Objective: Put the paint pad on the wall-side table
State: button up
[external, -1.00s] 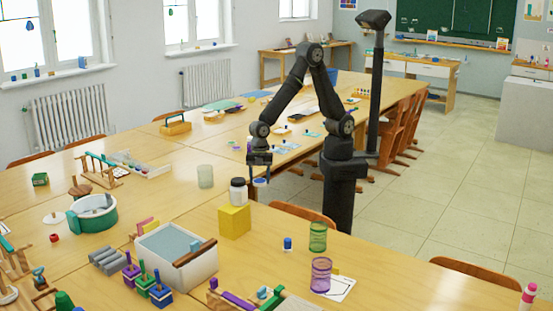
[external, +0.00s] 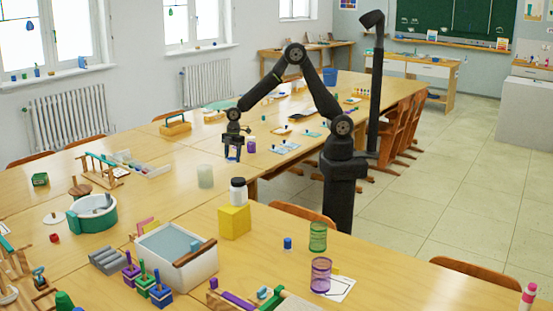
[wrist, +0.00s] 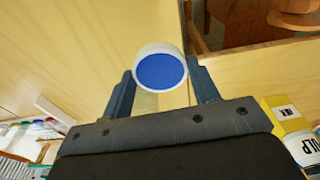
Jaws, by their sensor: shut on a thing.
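The paint pad is a round white dish with a blue face; it shows in the wrist view (wrist: 160,70). My gripper (external: 233,155) is shut on it, with one finger at each side of the dish. In the external view the pad is small and partly hidden by the fingers. My gripper holds it above the wooden table on the window side (external: 185,148). I cannot tell the exact height of the pad above the tabletop.
A purple jar (external: 251,145) stands just right of my gripper, and a frosted glass (external: 205,176) stands nearer the camera. An orange carrier (external: 175,127) sits behind left.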

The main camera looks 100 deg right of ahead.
jog(key=s+d+m, duration=0.3)
jog(key=d, duration=1.2)
jog(key=s+d+m, duration=0.3)
jog(key=d, duration=1.2)
jog(key=s+d+m+h, duration=0.1)
jog(key=s+d+m, duration=0.5)
jog(key=s+d, duration=1.2)
jog(key=d, duration=0.3)
jog(key=shift+s, duration=0.3)
jog(key=w+f, duration=0.2)
jog(key=w, duration=0.1)
jog(key=w+a+f, duration=0.1)
jog(key=w+f, duration=0.1)
jog(key=w, duration=0.2)
jog(key=w+f, duration=0.2)
jog(key=w, duration=0.2)
jog(key=shift+w+a+f, duration=0.2)
jog(key=shift+a+f, duration=0.15)
jog(key=shift+f, duration=2.05)
jog(key=shift+f, duration=0.2)
jog(key=o, duration=1)
jog(key=shift+o, duration=0.2)
jog(key=shift+r, duration=0.1)
